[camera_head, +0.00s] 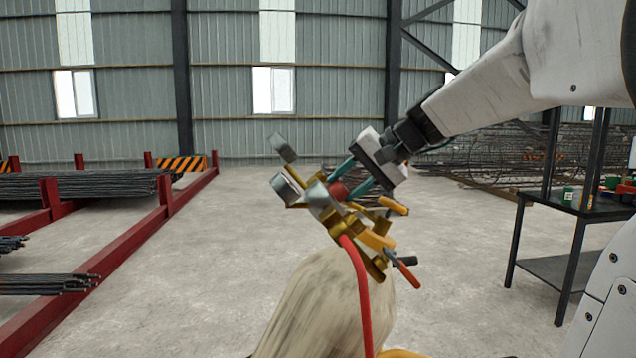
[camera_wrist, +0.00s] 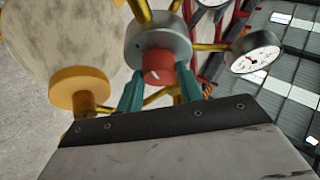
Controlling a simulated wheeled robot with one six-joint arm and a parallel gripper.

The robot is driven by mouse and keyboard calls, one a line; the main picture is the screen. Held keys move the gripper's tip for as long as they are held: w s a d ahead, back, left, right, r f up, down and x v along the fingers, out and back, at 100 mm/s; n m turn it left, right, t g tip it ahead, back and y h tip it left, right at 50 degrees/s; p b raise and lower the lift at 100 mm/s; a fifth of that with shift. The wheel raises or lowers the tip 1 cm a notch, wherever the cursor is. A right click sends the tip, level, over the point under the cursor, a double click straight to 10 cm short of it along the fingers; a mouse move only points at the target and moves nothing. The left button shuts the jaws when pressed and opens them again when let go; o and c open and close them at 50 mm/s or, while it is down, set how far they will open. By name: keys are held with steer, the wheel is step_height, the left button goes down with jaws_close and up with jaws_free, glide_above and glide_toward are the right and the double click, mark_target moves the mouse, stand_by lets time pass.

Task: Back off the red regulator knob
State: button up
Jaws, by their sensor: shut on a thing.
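The red regulator knob (camera_wrist: 157,66) sits on the front of a round silver regulator body (camera_wrist: 160,37) in the wrist view. It has a pale mark on its face. My gripper (camera_wrist: 158,82) has its two teal fingers on either side of the knob, shut on it. In the head view the knob (camera_head: 338,190) shows between the fingertips of my gripper (camera_head: 340,184), partly hidden by them. The regulator (camera_head: 318,198) is mounted on brass fittings above a pale cylinder (camera_head: 325,305). A pressure gauge (camera_wrist: 256,52) faces the wrist camera.
A red hose (camera_head: 360,290) hangs from the fittings in front of the cylinder. Orange and red handles (camera_head: 402,268) stick out nearby. A dark table (camera_head: 570,208) stands at the right, and red racks with rebar (camera_head: 90,184) at the left. The floor between is clear.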

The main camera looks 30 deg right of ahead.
steer(key=shift+d+f+n+t+y, duration=0.1)
steer(key=shift+n+t+y, duration=0.25)
steer(key=shift+n, duration=0.8)
steer(key=shift+f+n+t+y, duration=0.15)
steer(key=shift+n+y, duration=0.4)
steer(key=shift+n, duration=0.6)
steer(key=shift+s, duration=0.1)
steer(key=o, duration=1)
steer(key=shift+r, duration=0.1)
steer(key=v, duration=0.7)
steer(key=shift+s+d+r, duration=0.1)
steer(key=shift+s+d, duration=0.15)
steer(key=shift+d, duration=0.05)
